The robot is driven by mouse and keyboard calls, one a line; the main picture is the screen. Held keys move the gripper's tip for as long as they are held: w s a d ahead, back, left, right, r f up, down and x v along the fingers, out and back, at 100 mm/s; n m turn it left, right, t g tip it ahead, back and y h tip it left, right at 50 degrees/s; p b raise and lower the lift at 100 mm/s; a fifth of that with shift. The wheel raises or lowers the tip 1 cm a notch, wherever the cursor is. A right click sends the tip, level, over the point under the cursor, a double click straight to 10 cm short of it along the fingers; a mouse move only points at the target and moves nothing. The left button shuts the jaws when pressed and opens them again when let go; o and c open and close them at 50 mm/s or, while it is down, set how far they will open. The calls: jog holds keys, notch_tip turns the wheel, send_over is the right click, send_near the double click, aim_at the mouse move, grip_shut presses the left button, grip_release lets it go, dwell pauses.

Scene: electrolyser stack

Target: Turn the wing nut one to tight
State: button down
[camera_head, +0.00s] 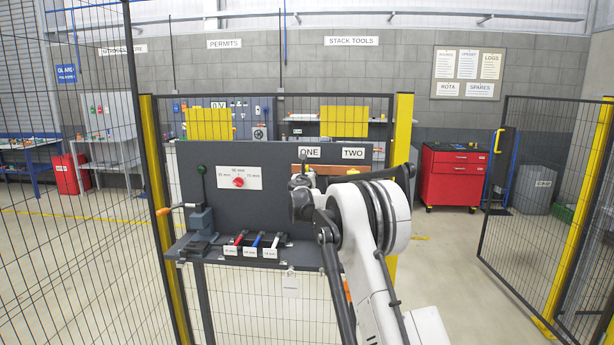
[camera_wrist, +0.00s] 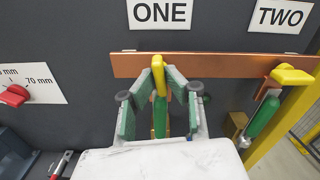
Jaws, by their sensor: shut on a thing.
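Wing nut one is a yellow nut (camera_wrist: 158,72) below the ONE label (camera_wrist: 160,13), at the copper bar (camera_wrist: 215,66) on the dark panel. In the wrist view it stands upright between the fingertips of my gripper (camera_wrist: 162,88), which is shut on it. A green part (camera_wrist: 159,118) shows below it between the fingers. The second yellow wing nut (camera_wrist: 293,75) sits below the TWO label (camera_wrist: 280,15), apart from my gripper, with a green part (camera_wrist: 262,118) hanging below it.
A red knob (camera_head: 239,182) with a size plate is left on the panel. A black-knobbed lever (camera_head: 202,172) stands at the far left. The shelf below holds several coloured-handled tools (camera_head: 254,242). A yellow post (camera_head: 402,130) and mesh fence are close on the right.

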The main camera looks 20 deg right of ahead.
jog(key=shift+n+b, duration=0.4)
jog(key=shift+n, duration=1)
jog(key=n+b, duration=0.1)
jog(key=n, duration=0.3)
jog(key=shift+n, duration=0.3)
jog(key=shift+b, duration=0.3)
jog(key=n+b, duration=0.1)
jog(key=n, duration=0.3)
jog(key=shift+n, duration=0.3)
jog(key=c, duration=1.6)
grip_release()
jog(key=shift+c, duration=0.2)
